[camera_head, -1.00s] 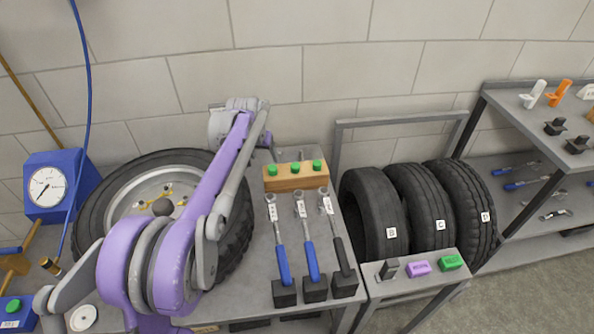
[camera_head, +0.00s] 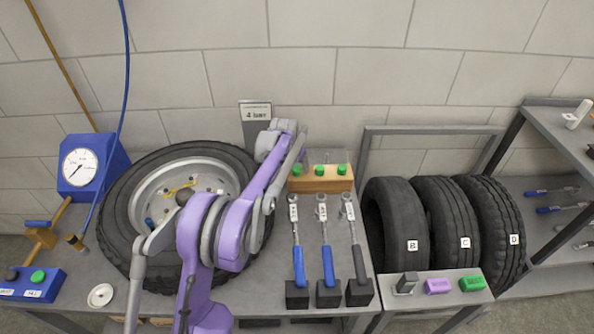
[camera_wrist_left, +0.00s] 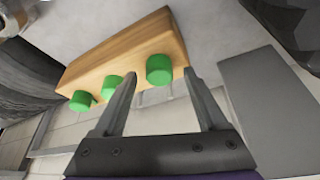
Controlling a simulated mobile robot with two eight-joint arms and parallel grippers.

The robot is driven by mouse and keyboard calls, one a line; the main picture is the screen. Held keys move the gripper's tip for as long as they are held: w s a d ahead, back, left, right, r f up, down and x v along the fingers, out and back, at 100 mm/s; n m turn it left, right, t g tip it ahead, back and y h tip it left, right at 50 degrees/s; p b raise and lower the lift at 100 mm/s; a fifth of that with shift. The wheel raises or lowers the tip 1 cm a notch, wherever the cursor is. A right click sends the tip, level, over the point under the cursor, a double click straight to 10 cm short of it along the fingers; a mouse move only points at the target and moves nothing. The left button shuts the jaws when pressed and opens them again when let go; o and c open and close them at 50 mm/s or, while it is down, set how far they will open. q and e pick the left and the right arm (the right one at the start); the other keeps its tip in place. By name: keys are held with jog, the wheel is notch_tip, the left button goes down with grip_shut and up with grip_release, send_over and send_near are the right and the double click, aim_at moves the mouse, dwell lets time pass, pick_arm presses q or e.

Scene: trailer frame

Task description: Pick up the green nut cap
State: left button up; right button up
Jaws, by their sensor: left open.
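Three green nut caps stand in a row on a wooden block at the back of the bench: left cap (camera_head: 297,169), middle cap (camera_head: 320,170) and right cap (camera_head: 341,170). My left gripper (camera_wrist_left: 160,88) is open and empty, above and behind the left end of the wooden block (camera_head: 322,186). In the left wrist view the nearest green cap (camera_wrist_left: 159,69) appears between the fingertips, with no visible contact. The other two caps (camera_wrist_left: 112,85) (camera_wrist_left: 81,101) lie off to the left there. In the head view the left fingertips are not clear. My right gripper is not in view.
A wheel (camera_head: 130,225) lies left of the block under my left arm. Several wrenches, one torque wrench (camera_head: 327,250) among them, stand in front of the block. Tyres (camera_head: 398,225) are racked to the right. A "4 bar" sign (camera_head: 256,115) stands behind the wheel.

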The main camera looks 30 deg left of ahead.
pick_arm(q)
jog(key=shift+w+f, duration=0.15)
jog(key=shift+f, duration=0.2)
grip_shut()
jog(key=shift+r, duration=0.1)
